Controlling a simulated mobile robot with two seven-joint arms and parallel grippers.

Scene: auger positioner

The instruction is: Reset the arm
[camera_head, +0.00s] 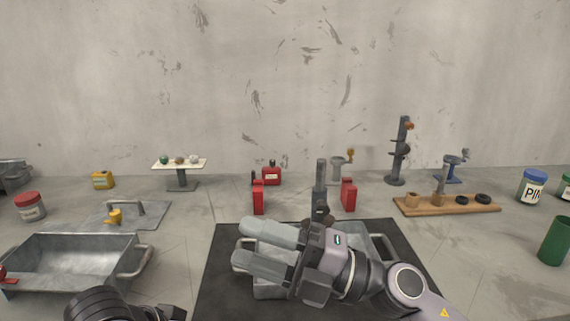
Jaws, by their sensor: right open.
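My right gripper (245,242) reaches in from the lower right, its two grey fingers apart and pointing left over the dark mat (215,290). No object shows between the fingers. A grey metal tray (375,240) is under it and mostly hidden. Just behind the gripper stands a dark grey upright post (320,180), its foot partly hidden. A red block (258,197) is left of the post and another red block (349,194) is right of it. A dark part of my left arm shows at the bottom left; its fingers are out of sight.
A metal bin (70,262) stands at left, a lidded plate (120,215) behind it. A stand with small balls (181,167) is at the back. A dark auger-like column (400,150), a wooden board (450,206) and a green cylinder (555,240) are at right.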

